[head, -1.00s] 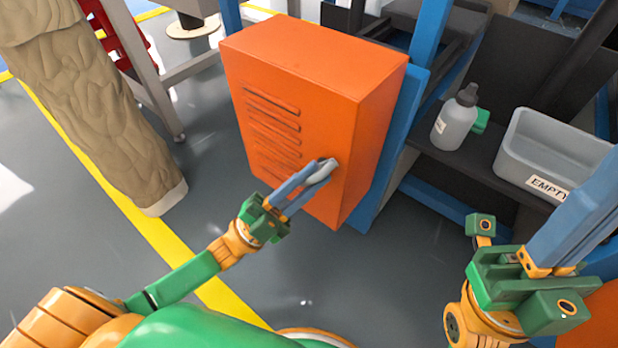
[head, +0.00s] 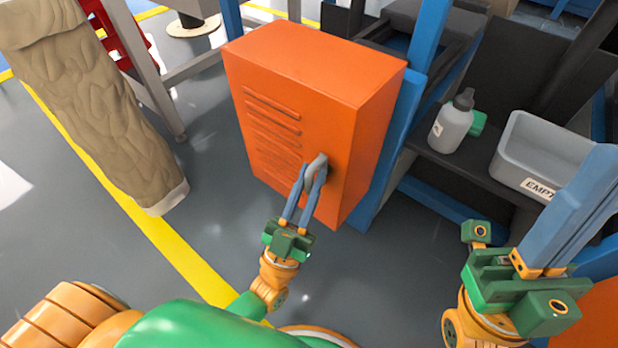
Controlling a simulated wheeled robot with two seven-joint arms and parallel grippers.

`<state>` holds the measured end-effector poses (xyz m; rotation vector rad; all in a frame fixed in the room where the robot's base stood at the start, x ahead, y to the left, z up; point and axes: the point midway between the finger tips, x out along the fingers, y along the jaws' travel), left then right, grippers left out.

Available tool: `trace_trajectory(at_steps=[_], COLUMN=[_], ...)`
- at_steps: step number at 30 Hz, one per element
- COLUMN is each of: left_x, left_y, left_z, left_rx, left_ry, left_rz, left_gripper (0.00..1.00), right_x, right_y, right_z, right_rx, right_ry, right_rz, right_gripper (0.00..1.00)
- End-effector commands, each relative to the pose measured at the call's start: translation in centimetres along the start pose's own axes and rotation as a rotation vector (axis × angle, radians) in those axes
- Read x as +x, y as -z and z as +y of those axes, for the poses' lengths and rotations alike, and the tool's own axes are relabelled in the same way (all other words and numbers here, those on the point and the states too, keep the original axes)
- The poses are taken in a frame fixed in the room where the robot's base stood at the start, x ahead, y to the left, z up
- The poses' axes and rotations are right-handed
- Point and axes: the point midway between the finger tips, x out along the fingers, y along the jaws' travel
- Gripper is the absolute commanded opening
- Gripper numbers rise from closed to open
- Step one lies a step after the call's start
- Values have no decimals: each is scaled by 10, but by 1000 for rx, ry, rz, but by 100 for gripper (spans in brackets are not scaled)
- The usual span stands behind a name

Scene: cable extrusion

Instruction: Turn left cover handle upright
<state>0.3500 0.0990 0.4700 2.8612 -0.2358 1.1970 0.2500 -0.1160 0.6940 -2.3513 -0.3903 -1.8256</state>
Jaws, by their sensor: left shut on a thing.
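The left cover is an orange box-shaped cover (head: 325,75) with several slots on its front face. Its grey handle (head: 316,168) sits near the right edge of that face, low down, and stands close to upright with a slight tilt. My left gripper (head: 312,180) has its two blue fingers closed on the handle from below; the fingers hide part of it. My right gripper (head: 575,215) is at the lower right, away from the cover; its blue fingers run up to the right edge and their tips are not clear.
A grey bin (head: 540,160) labelled EMPTY and a grey bottle (head: 453,122) stand on a dark shelf at right. A brown wrinkled column (head: 95,105) stands at left. The floor (head: 215,195) left of the cover is clear, with a yellow line (head: 180,250) across it.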

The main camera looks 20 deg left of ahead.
Motion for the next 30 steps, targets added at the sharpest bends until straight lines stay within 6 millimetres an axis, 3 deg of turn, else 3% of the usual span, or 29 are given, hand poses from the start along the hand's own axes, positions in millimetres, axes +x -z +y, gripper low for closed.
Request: trace_trajectory(at_steps=[18,19,21,30], left_x=[-1,-1,-1,-1], left_y=[-1,-1,-1,0], left_z=[0,0,0,0], left_rx=[-26,-25,-25,-24], left_ry=[25,25,25,24], left_rz=[-10,-10,-10,-8], left_gripper=[0,28,46,47], right_x=[0,-1,-1,-1], right_y=[-2,-2,-3,-3], right_z=[0,0,0,0], right_rx=[-1,-1,-1,-1], right_ry=[2,2,2,2], right_rz=[-12,-13,-13,-12], right_gripper=[0,0,0,0])
